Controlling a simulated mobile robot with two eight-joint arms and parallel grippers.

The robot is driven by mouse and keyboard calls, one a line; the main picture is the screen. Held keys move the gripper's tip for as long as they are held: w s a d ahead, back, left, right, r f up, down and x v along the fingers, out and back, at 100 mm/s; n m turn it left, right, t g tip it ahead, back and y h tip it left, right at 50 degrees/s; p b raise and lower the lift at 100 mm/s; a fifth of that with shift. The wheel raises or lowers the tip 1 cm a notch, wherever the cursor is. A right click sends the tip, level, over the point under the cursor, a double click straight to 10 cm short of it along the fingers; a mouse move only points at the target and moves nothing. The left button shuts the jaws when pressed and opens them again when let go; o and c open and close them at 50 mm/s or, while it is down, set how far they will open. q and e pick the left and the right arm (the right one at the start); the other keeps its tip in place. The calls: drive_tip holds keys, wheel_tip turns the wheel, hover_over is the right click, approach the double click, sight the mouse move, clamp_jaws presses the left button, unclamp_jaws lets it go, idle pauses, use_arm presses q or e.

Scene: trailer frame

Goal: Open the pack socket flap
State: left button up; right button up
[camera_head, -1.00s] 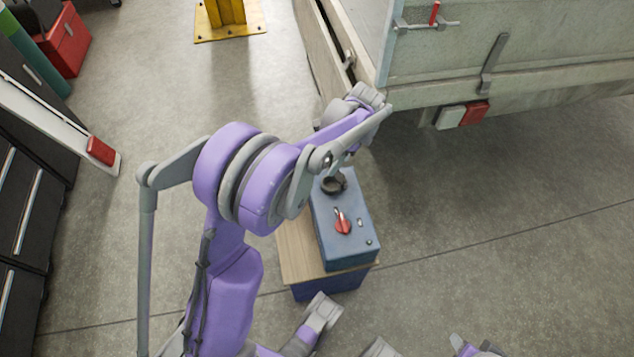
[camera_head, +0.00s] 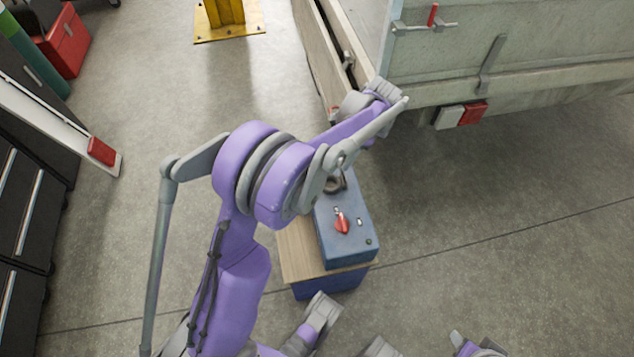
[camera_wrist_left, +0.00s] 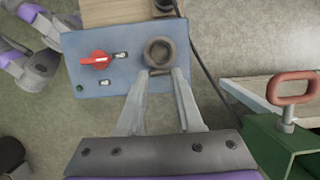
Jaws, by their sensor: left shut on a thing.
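The blue pack (camera_head: 350,246) lies on a wooden-topped stand, with a red switch (camera_head: 342,222) on its top. Its dark round socket (camera_head: 334,184) is partly covered by my left arm; it shows fully in the left wrist view (camera_wrist_left: 160,52). My left gripper (camera_wrist_left: 161,74) reaches to the socket's near edge, its fingertips on either side of a small dark piece there, which looks like the flap's lip. I cannot tell how far the flap is raised.
A dark cable (camera_wrist_left: 205,85) runs beside the pack in the wrist view. A green part with a red handle (camera_wrist_left: 292,88) is at right. Open floor lies right of the pack.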

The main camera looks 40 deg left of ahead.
use_arm(q)
drive_tip(key=shift+w+d+r, duration=0.1)
drive_tip(key=shift+w+d, duration=0.15)
drive_tip(key=shift+w, duration=0.1)
drive_tip(key=shift+w+d, duration=0.85)
drive_tip(key=shift+w, duration=0.2)
drive_tip(key=o, duration=0.9)
